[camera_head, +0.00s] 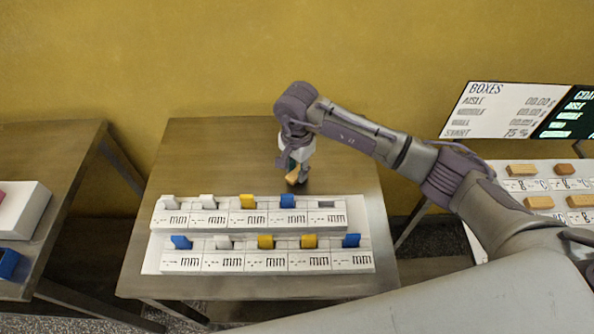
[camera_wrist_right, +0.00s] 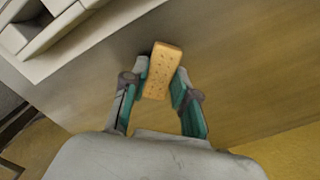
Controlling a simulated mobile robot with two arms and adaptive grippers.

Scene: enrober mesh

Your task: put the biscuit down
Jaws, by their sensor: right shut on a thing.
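A tan rectangular biscuit (camera_wrist_right: 162,71) with small holes is gripped between the fingers of my right gripper (camera_wrist_right: 160,88) in the right wrist view. In the head view the right gripper (camera_head: 296,172) hangs over the wooden table (camera_head: 215,150), behind the rows of labelled holders, and the biscuit (camera_head: 292,178) shows small at its fingertips. I cannot tell whether the biscuit touches the table. My left gripper is not in view.
Two rows of white "mm" holders (camera_head: 250,218) with white, yellow and blue tabs stand at the table's front. Several biscuits (camera_head: 522,169) lie on a labelled rack at right, below a "BOXES" sign (camera_head: 500,108). Bare table lies left of the gripper.

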